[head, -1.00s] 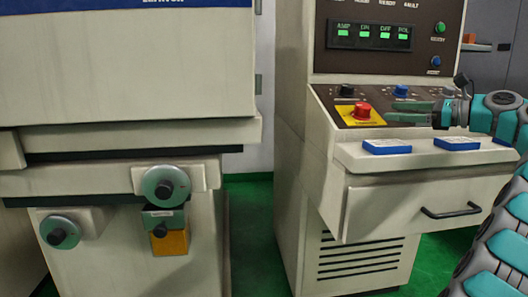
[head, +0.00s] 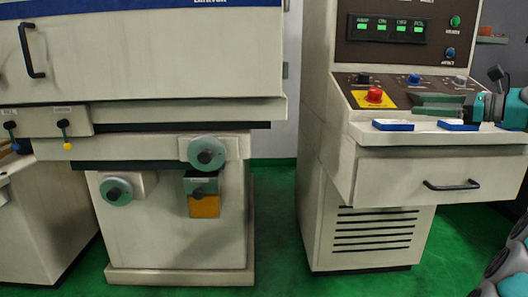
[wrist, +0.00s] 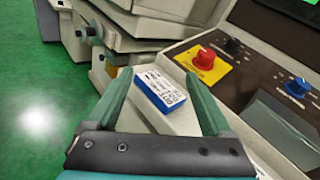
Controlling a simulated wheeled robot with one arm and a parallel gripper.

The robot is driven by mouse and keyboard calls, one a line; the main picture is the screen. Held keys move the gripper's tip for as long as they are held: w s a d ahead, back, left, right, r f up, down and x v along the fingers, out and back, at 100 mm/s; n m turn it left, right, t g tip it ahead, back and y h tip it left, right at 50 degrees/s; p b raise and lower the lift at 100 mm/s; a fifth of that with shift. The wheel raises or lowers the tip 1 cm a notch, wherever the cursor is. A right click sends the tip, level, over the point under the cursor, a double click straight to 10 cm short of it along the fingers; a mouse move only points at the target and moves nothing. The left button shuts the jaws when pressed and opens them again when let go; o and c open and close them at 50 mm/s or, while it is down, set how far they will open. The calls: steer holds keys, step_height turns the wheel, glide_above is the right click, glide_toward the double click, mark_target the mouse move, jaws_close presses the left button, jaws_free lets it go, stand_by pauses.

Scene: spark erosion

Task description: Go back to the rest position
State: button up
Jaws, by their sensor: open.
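My gripper (head: 440,104) is at the right of the head view, in front of the sloped control panel and above the shelf with the blue blocks. In the wrist view my gripper (wrist: 160,100) shows two green fingers spread apart with nothing held between them. A blue block with a white written label (wrist: 166,90) lies on the shelf beyond the fingers and appears between them in the picture.
The control cabinet (head: 365,240) has a red button on a yellow plate (head: 375,96), a blue knob (head: 413,78) and a drawer handle (head: 452,185). A large cream machine (head: 180,230) with handwheels stands at the left. Green floor (head: 275,215) is free between them.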

steer(key=a+f+n+g, duration=0.2)
steer(key=a+f, duration=0.1)
steer(key=a, duration=0.5)
steer(key=a+f+n+g, duration=0.1)
steer(key=a+f+n, duration=0.1)
steer(key=a, duration=0.6)
steer(key=s+a+f+n+g+h, duration=0.3)
steer(key=s+a+f+n+g, duration=0.3)
steer(key=s+a+f, duration=0.7)
steer(key=s+a+f+n+g+h, duration=0.1)
steer(key=s+a+f+n+h, duration=0.15)
steer(key=s+f, duration=0.35)
steer(key=s+a+f+n+g+h, duration=0.1)
steer(key=s+f+n, duration=0.3)
steer(key=s, duration=0.4)
steer(key=s+d+f+n+h, duration=0.1)
steer(key=s+d+f+n, duration=0.1)
steer(key=s, duration=0.4)
steer(key=s+d+f+n+g+h, duration=0.1)
steer(key=s+d+f+n+h, duration=0.1)
steer(key=s+f, duration=0.3)
steer(key=s+d+f+n+g+h, duration=0.1)
steer(key=s+d+f+n+h, duration=0.1)
steer(key=s, duration=0.5)
steer(key=shift+s+d+f+n, duration=0.45)
steer(key=shift+f+n, duration=0.2)
steer(key=shift+f, duration=0.3)
steer(key=shift+h, duration=0.25)
